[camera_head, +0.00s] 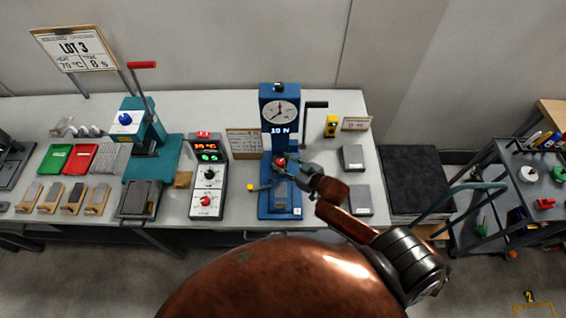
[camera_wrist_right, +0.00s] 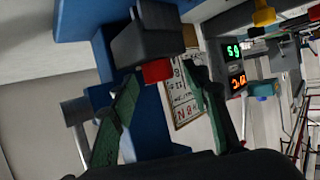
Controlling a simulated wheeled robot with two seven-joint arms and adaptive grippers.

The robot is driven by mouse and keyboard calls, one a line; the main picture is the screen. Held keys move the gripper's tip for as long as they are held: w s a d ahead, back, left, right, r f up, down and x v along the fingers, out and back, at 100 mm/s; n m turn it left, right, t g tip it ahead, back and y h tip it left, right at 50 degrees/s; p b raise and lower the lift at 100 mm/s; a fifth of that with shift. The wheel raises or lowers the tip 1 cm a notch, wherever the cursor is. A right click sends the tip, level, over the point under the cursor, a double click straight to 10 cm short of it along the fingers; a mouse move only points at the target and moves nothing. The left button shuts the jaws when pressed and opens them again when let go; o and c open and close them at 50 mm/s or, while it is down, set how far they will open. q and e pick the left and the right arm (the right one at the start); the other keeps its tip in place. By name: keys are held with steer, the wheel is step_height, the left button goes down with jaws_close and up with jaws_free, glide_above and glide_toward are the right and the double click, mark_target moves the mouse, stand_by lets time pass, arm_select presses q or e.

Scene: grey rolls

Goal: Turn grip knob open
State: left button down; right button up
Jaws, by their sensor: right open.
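A blue test stand (camera_head: 266,145) with a round dial and a "10 N" display stands on the bench. A small red knob (camera_head: 280,161) sits on the dark grip at mid-height of its column. The red knob also shows in the right wrist view (camera_wrist_right: 157,70), under a dark grey block (camera_wrist_right: 148,42). My right gripper (camera_head: 293,168) is open beside the knob, on its right in the head view. In the right wrist view, the knob appears between or just beyond the green-padded fingertips; contact cannot be told. My left gripper is in neither view.
A control box (camera_head: 207,178) with a red knob stands left of the stand. A small yellow-ended item (camera_head: 252,187) lies between them. A black lever (camera_head: 315,105) rises behind, right of the column. Grey blocks (camera_head: 353,157) lie at right. A teal lever press (camera_head: 151,140) stands farther left.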

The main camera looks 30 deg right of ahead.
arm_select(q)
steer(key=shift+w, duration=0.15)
arm_select(e)
steer(key=shift+c, duration=0.5)
steer(key=c, duration=1.1)
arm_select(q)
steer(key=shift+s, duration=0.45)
arm_select(e)
steer(key=shift+o, duration=0.2)
